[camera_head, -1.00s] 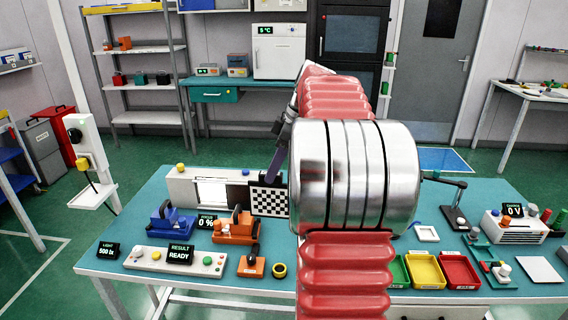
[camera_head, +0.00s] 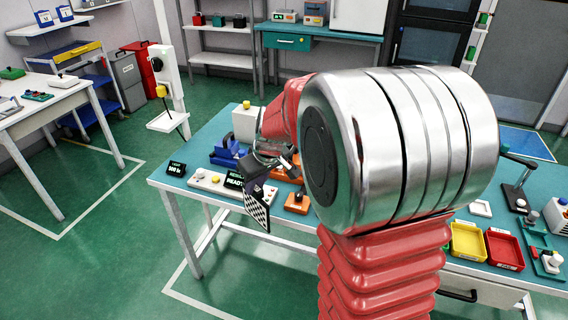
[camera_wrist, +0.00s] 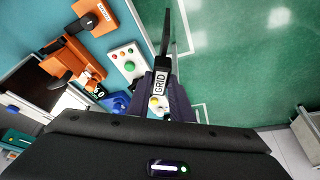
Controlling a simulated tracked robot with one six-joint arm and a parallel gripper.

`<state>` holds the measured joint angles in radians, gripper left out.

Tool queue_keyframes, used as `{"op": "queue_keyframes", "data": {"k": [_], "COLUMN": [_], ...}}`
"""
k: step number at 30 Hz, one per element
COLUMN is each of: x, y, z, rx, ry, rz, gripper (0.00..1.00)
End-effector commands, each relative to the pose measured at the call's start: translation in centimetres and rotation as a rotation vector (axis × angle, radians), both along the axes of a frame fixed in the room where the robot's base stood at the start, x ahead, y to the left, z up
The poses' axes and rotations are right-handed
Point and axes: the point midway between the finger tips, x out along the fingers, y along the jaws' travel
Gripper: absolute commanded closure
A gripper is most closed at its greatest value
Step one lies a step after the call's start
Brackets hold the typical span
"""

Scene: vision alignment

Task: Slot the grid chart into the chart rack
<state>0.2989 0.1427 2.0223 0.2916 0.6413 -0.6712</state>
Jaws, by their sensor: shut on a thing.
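The grid chart (camera_head: 257,210), a black-and-white checkered board, hangs tilted at the table's front edge in the head view. In the wrist view it is nearly edge-on, a thin dark strip with a white "GRID" tag (camera_wrist: 160,83) on its handle. My gripper (camera_head: 258,180) is shut on the chart's handle; its dark fingers also show in the wrist view (camera_wrist: 166,98). My arm hides much of the table in the head view. I cannot make out the chart rack in either current view.
A control box (camera_head: 206,180) with a "READY" display, a blue fixture (camera_head: 227,153) and an orange fixture (camera_head: 297,203) stand near the chart. Yellow (camera_head: 467,241) and red (camera_head: 504,250) trays lie right of my arm. Open green floor lies left of the table.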

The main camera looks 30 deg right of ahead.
Motion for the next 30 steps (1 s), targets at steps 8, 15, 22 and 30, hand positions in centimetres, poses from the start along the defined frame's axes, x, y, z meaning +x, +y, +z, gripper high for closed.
{"op": "queue_keyframes", "data": {"k": [8, 15, 22, 30], "x": [1.4, 2.1, 2.2, 2.2], "y": [7.2, 11.2, 11.9, 11.9], "z": [-4.4, -6.5, -6.9, -6.8], "rx": [-0.002, -0.002, 0.001, 0.001], "ry": [0.003, 0.002, 0.001, 0.001], "rz": [-0.098, -0.151, -0.166, -0.167], "gripper": [1.00, 1.00, 1.00, 1.00]}}
